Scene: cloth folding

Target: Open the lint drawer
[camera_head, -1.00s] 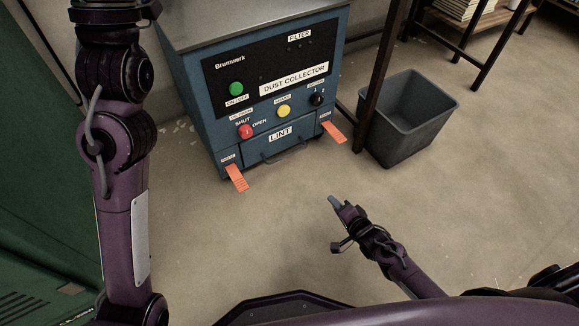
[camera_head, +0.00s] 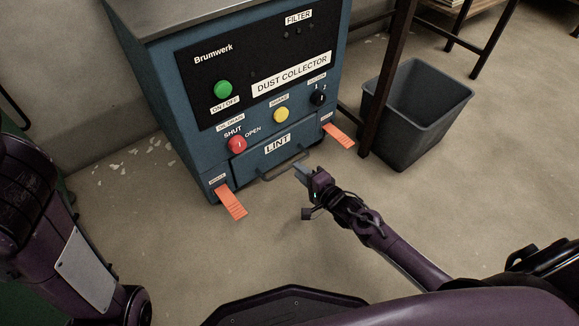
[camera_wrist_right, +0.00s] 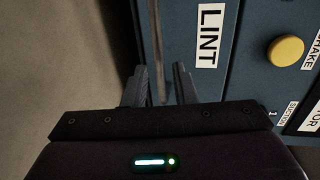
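The dust collector's lint drawer (camera_head: 252,166) is a blue front with a white LINT label (camera_head: 278,145), low on the cabinet. It looks closed, flush with the cabinet. A dark bar handle (camera_head: 272,174) runs across its lower front. My right gripper (camera_head: 302,172) is at the right part of this handle. In the right wrist view, its two fingers (camera_wrist_right: 159,82) are apart, with the handle bar (camera_wrist_right: 157,45) between them and gaps visible on both sides. My left arm shows at the left edge, but its gripper is out of view.
Orange pedals (camera_head: 231,201) (camera_head: 339,136) stick out at both lower corners of the cabinet. A red knob (camera_head: 237,144) marked SHUT and OPEN sits above the drawer, near a yellow button (camera_head: 281,114). A grey bin (camera_head: 408,113) stands right. The floor before the drawer is mostly clear.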

